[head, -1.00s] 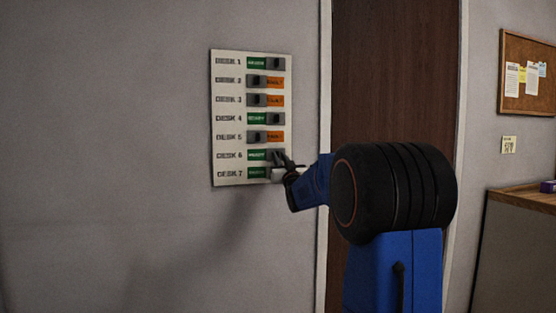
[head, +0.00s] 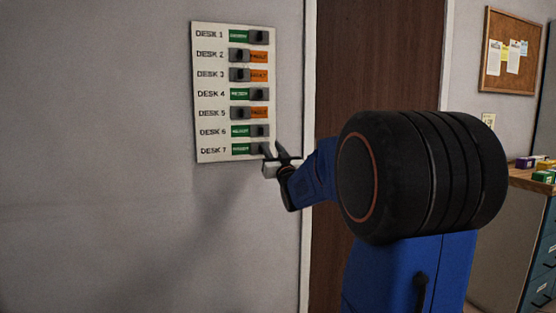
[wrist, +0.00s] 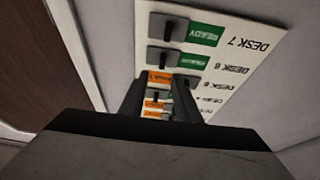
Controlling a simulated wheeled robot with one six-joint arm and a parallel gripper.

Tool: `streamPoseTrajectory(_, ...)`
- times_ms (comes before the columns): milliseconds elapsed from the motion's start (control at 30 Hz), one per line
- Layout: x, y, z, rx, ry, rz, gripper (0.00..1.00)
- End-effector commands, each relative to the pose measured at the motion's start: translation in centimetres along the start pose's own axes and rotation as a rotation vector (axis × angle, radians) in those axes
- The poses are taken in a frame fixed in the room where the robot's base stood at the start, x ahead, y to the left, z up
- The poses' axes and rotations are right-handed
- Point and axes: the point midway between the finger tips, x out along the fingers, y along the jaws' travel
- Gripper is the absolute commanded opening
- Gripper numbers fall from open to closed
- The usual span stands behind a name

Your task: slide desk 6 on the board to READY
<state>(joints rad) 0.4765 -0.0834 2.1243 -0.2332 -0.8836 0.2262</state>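The board (head: 205,85) hangs on the wall with rows from DESK 1 to DESK 7. The desk 6 slider (head: 260,131) is at the right end of its slot, with the green READY label (head: 240,131) uncovered on its left. In the wrist view, which is upside down, the desk 6 slider (wrist: 165,57) sits beside its green label (wrist: 197,62). My gripper (head: 274,156) is just off the board's lower right corner, below the desk 6 row. In the wrist view my gripper (wrist: 160,98) has its fingers apart, with nothing held between them.
Desks 1, 4 and 7 (head: 241,149) also show green. Desks 2, 3 and 5 (head: 259,113) show orange FAULT labels. A brown door (head: 345,60) stands right of the board. A cabinet (head: 500,235) and a cork board (head: 510,50) are farther right.

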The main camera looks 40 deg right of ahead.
Motion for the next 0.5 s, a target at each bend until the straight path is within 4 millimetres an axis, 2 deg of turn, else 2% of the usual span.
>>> streamPoseTrajectory(33, -1.1, 0.0, 0.0, 0.000, 0.000, 0.001, 0.30)
streamPoseTrajectory(200, -4.1, 0.0, 0.0, -0.001, 0.000, 0.000, 0.30)
streamPoseTrajectory(400, -6.3, 0.1, 0.1, -0.001, -0.001, 0.001, 0.30)
streamPoseTrajectory(500, -6.8, 0.1, 0.0, -0.001, 0.000, 0.001, 0.30)
